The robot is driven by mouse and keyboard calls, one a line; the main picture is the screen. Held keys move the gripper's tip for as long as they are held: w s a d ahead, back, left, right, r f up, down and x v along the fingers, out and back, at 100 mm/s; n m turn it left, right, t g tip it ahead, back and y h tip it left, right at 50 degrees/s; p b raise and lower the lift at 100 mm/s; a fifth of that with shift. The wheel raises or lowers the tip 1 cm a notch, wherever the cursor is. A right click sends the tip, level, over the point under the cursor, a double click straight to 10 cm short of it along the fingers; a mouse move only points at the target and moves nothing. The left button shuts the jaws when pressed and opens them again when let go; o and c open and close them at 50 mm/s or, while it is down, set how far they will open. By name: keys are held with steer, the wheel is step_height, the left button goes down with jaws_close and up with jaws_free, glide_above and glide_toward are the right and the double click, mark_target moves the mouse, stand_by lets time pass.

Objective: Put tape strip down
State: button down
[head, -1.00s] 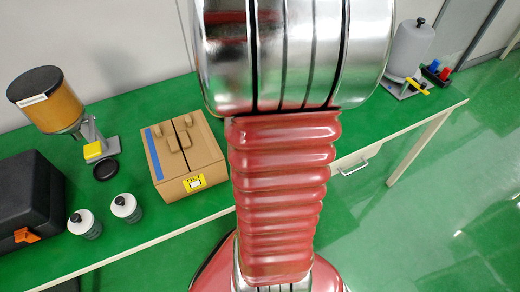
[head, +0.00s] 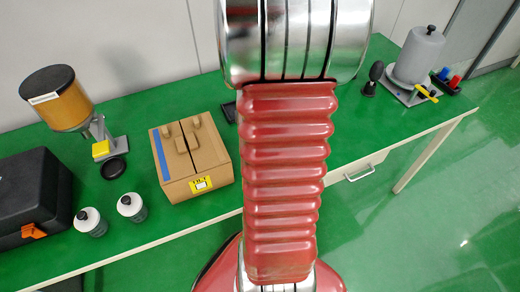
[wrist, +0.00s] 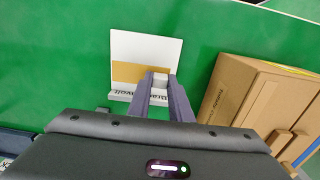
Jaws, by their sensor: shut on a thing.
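In the wrist view my gripper (wrist: 158,86) is shut at a tan strip (wrist: 127,72), which looks like the tape strip. The strip lies across a white panel (wrist: 147,45) in the picture, and its right part is hidden behind my fingertips. I cannot tell whether it touches the panel. A pale edge with dark lettering (wrist: 122,96) shows below it. In the head view my arm hides the gripper and the strip.
A cardboard box (head: 205,165) with a blue stripe stands left of my arm; it also shows right of my gripper in the wrist view (wrist: 235,95). Two small bottles (head: 132,207), a black case (head: 30,195) and an amber-hopper device (head: 70,105) stand farther left. A grey canister (head: 420,55) stands right.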

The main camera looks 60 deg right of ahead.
steer(key=shift+f, duration=1.85)
steer(key=shift+f, duration=0.1)
steer(key=c, duration=1.6)
jaws_free()
step_height(320, 180, up, 12)
steer(key=shift+r, duration=0.15)
steer(key=w+a+r+n+t, duration=0.1)
steer(key=a+r, duration=0.3)
steer(key=a, duration=0.6)
steer(key=w+a+r+n+t, duration=0.1)
steer(key=a+r+n+t, duration=0.1)
steer(key=a, duration=0.8)
steer(key=a+r+n+t, duration=0.2)
steer(key=a+r, duration=0.3)
steer(key=a, duration=0.5)
steer(key=shift+w+a+r+n+t, duration=0.3)
steer(key=shift+w+a+n, duration=0.1)
steer(key=shift+n, duration=0.2)
